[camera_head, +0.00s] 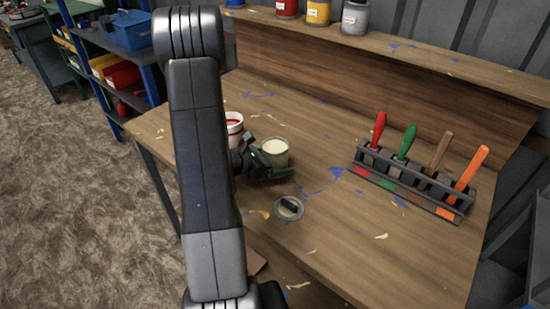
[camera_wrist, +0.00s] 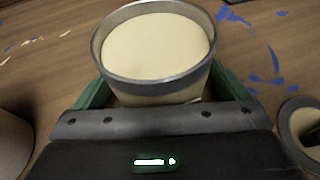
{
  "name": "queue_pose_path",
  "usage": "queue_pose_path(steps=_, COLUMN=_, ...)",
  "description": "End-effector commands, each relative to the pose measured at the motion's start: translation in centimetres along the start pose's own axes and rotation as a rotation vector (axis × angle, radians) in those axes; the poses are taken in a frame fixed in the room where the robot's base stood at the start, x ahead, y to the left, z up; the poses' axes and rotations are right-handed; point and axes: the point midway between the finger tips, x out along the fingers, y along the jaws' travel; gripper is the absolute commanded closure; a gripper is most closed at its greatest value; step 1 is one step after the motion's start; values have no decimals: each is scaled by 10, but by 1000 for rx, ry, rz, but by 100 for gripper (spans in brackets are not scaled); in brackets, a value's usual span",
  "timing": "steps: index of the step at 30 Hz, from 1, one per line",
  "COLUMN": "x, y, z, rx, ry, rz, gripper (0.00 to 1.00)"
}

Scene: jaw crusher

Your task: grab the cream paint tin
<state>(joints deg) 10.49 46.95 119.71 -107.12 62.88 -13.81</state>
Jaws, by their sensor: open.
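The cream paint tin (camera_head: 276,153) stands upright and uncovered on the wooden bench, with cream paint inside. In the wrist view the tin (camera_wrist: 155,50) fills the top middle, straight ahead of my gripper. My gripper (camera_head: 275,172) is low over the bench at the tin. Its green fingers (camera_wrist: 160,88) show on both sides of the tin's lower part, open around it. The fingertips are hidden behind the tin, and I cannot tell whether the fingers touch it.
A white tin with red paint (camera_head: 233,124) stands close on the left, partly hidden by my arm. A lid or shallow tin with a dark piece on it (camera_head: 289,208) lies in front. A rack (camera_head: 415,185) with several coloured-handled tools stands right. More tins (camera_head: 318,13) stand on the back shelf.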

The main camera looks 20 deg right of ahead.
Motion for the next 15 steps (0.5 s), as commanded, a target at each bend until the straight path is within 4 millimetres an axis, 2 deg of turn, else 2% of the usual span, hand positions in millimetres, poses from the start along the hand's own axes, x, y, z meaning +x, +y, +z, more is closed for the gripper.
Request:
queue_pose_path(steps=6, x=0, y=0, z=0, rx=0, ry=0, rz=1, gripper=5)
queue_pose_path(steps=15, x=0, y=0, z=0, rx=0, ry=-1, rz=0, gripper=64)
